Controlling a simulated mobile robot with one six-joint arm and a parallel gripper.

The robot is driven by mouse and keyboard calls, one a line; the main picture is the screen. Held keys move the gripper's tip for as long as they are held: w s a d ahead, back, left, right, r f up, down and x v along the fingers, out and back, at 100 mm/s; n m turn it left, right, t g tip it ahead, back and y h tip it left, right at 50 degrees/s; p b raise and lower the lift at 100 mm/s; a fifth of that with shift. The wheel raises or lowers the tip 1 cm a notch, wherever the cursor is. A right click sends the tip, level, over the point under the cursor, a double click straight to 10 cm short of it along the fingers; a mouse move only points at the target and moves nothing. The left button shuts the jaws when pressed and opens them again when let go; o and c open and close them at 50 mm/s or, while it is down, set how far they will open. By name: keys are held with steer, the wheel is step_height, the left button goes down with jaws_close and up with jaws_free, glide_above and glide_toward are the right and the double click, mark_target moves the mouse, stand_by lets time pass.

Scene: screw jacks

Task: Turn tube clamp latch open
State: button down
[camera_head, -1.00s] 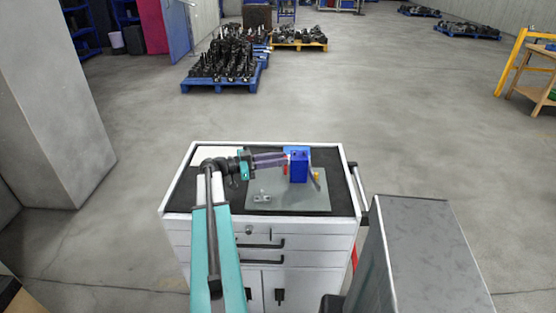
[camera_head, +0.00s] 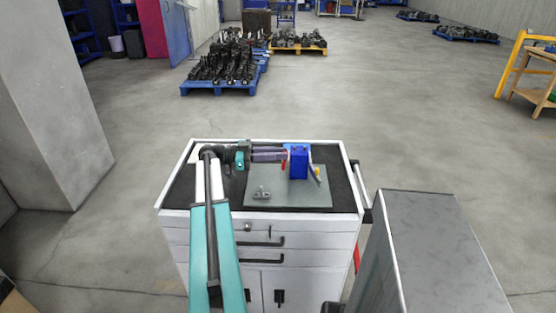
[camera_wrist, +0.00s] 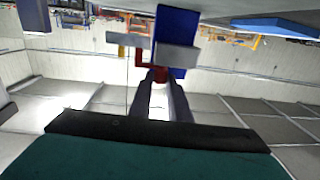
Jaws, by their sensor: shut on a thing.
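A blue clamp block (camera_head: 299,164) stands upright on a grey plate (camera_head: 290,200) on the cart top. It also shows in the wrist view (camera_wrist: 176,24), with a grey bar across it. A small red latch piece (camera_head: 283,166) is at the block's left side. In the wrist view the red piece (camera_wrist: 158,86) reaches down between my dark fingers. My gripper (camera_head: 284,155) comes level from the left, its tips beside the block. In the wrist view my gripper (camera_wrist: 161,78) is shut on the red latch. The fingers hide part of the latch.
A grey lever (camera_head: 315,175) and a yellow knob (camera_head: 318,171) are at the block's right. A small metal clamp (camera_head: 262,193) lies on the plate's left front. The plate's right front is clear. The white cart (camera_head: 262,225) stands on open floor.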

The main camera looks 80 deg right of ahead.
steer(key=shift+d+f+m+y+b, duration=0.25)
steer(key=shift+m+y+b, duration=0.15)
steer(key=shift+y+b, duration=0.2)
steer(key=shift+d+r+m+y+b, duration=0.1)
steer(key=shift+m+y+b, duration=0.4)
steer(key=shift+y+b, duration=0.3)
steer(key=shift+r+m+y, duration=0.15)
steer(key=shift+m+y, duration=0.15)
steer(key=shift+y, duration=0.2)
steer(key=c, duration=1.7)
jaws_free()
steer(key=shift+o, duration=0.2)
steer(key=shift+w, duration=0.1)
